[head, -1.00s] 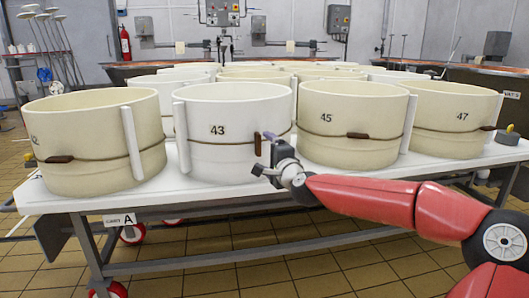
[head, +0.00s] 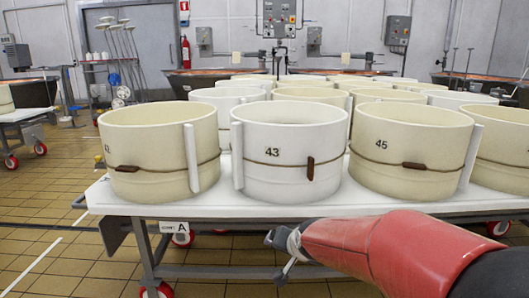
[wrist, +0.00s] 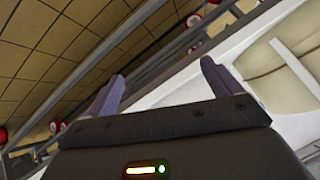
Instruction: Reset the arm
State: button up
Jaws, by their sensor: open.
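My gripper (head: 284,256) is at the end of my red arm, low in the head view, in front of the cart's near edge and below the tabletop in the picture. In the wrist view my gripper (wrist: 162,86) has its two purple-grey fingers spread apart with nothing between them. It holds nothing. The white mould numbered 43 (head: 285,175) stands on the cart above and behind the gripper in the head view, apart from it.
The white cart (head: 240,208) marked A carries several cream moulds, including 45 (head: 395,185) and one at the left (head: 150,180). Its edge and frame are close to my arm. Tiled floor (head: 50,205) is open at left. Another cart (head: 25,115) stands far left.

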jog(key=s+d+r+n+g+p, duration=0.1)
jog(key=s+d+r, duration=0.2)
jog(key=s, duration=0.6)
jog(key=s+d+r+n+g+h+p, duration=0.1)
jog(key=s+d+r+p, duration=0.1)
jog(key=s, duration=0.7)
jog(key=s+d+r+n+g+h+p, duration=0.1)
jog(key=s+d+r+p, duration=0.1)
jog(key=s, duration=0.7)
notch_tip(320, 180, up, 2)
jog(key=shift+s+d+r+n, duration=0.2)
jog(key=shift+d+n, duration=0.2)
jog(key=shift+d, duration=0.5)
